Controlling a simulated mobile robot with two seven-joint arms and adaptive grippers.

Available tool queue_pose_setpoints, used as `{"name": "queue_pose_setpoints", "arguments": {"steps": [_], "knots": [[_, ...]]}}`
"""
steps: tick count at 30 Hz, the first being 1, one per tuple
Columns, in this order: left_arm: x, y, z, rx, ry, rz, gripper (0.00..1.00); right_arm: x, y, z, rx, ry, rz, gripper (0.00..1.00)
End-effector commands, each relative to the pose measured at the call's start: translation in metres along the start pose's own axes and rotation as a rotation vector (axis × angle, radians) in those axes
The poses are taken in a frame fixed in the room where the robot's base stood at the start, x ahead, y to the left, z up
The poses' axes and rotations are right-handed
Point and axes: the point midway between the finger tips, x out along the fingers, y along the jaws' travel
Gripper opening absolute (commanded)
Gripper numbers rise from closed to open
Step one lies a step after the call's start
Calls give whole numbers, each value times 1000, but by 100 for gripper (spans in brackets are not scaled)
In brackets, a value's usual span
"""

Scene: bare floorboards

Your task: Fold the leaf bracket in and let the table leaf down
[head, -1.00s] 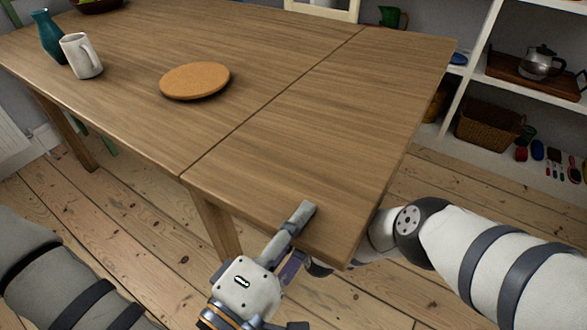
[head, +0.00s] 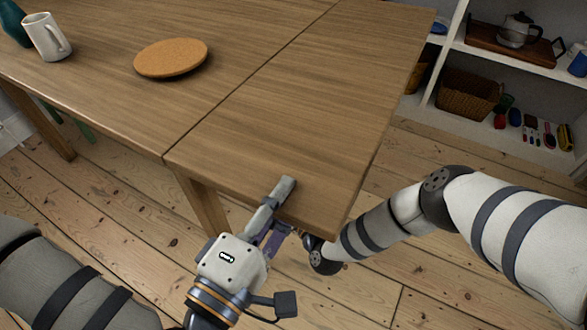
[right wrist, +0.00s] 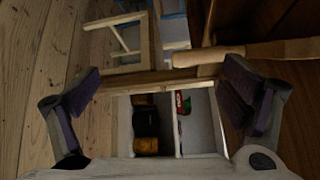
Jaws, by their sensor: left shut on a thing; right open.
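The table leaf (head: 320,110) is up, level with the wooden tabletop (head: 110,85), with a thin seam between them. My left gripper (head: 277,213) is shut on the leaf's front edge, one finger on top and the other below. My right gripper is mostly hidden near the leaf's front right corner in the head view. In the right wrist view my right gripper (right wrist: 160,97) is open under the table. A pale wooden piece (right wrist: 265,50) lies beyond its right finger, perhaps the leaf bracket; I cannot tell for sure. The head view hides the bracket.
A round cork mat (head: 171,57), a white mug (head: 46,38) and a teal vase (head: 14,22) stand on the tabletop. A table leg (head: 204,207) is below the seam. White shelves (head: 470,55) stand at the back right. Floorboards in front are clear.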

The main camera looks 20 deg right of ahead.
Motion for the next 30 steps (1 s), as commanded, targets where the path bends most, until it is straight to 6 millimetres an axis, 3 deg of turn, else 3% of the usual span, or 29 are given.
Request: {"name": "queue_pose_setpoints", "arguments": {"steps": [3, 6, 12, 19, 30], "knots": [[2, 8, 0, -1, 0, 22, 8, -8, -10, -5, 479, 0, -11, 92], [2, 8, 1, -1, -2, 23, 8, -13, -20, -7, 848, -11, -23, 92], [3, 8, 2, -2, -4, 25, 8, -18, -37, -9, 1307, -39, -43, 92], [3, 8, 2, -2, -6, 24, 8, -8, -41, -9, 1405, -48, -48, 92], [2, 8, 3, -3, -9, 23, 8, 50, -44, -9, 1400, -47, -49, 92]]}}
